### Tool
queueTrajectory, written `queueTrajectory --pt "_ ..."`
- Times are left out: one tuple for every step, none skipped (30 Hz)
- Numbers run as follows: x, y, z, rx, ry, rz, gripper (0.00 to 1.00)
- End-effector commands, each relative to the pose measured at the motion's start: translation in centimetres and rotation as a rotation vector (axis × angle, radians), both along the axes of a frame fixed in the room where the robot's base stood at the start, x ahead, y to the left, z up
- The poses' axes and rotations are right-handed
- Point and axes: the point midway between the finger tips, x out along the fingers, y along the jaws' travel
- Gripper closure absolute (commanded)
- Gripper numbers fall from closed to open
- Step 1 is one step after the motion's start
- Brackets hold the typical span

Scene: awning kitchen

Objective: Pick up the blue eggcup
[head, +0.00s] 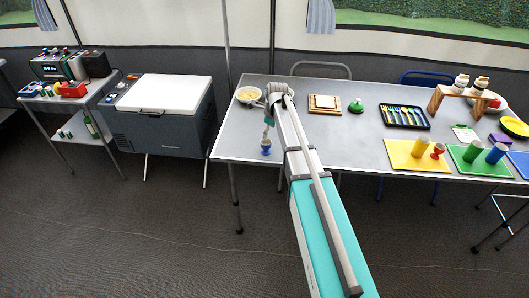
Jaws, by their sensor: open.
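The blue eggcup (265,147) stands on the grey table (235,135) near its front left edge. It is small in the head view. My gripper (268,121) is above the table, just beyond the eggcup in the picture and apart from it. The gripper is open, and nothing shows between its fingers. My arm comes in from the lower right and hides part of the table to the right of the eggcup.
A bowl (248,95) of yellowish food stands close behind my gripper. A board with a pale block (325,103), a green-topped item (356,106) and a cutlery tray (405,117) lie to the right. Yellow (400,160) and green mats (470,165) hold cups further right.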

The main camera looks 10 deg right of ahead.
Motion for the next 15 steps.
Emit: queueTrajectory --pt "0.0 0.1 -0.8 0.0 0.0 0.0 0.0" --pt "0.1 0.1 -1.0 0.0 0.0 0.0 0.0" --pt "0.1 0.1 -1.3 0.0 0.0 0.0 0.0" --pt "0.1 0.1 -1.5 0.0 0.0 0.0 0.0" --pt "0.1 0.2 -1.8 0.0 0.0 0.0 0.0" --pt "0.2 0.2 -2.1 0.0 0.0 0.0 0.0" --pt "0.2 0.2 -2.3 0.0 0.0 0.0 0.0" --pt "0.2 0.2 -2.4 0.0 0.0 0.0 0.0" --pt "0.2 0.3 -2.6 0.0 0.0 0.0 0.0" --pt "0.2 0.3 -2.8 0.0 0.0 0.0 0.0" --pt "0.3 0.3 -2.9 0.0 0.0 0.0 0.0" --pt "0.3 0.3 -3.0 0.0 0.0 -0.001 0.0" --pt "0.3 0.3 -3.1 0.0 0.0 -0.001 0.0" --pt "0.3 0.3 -3.1 0.0 0.0 -0.001 0.0" --pt "0.3 0.3 -3.2 0.0 0.0 -0.001 0.0"
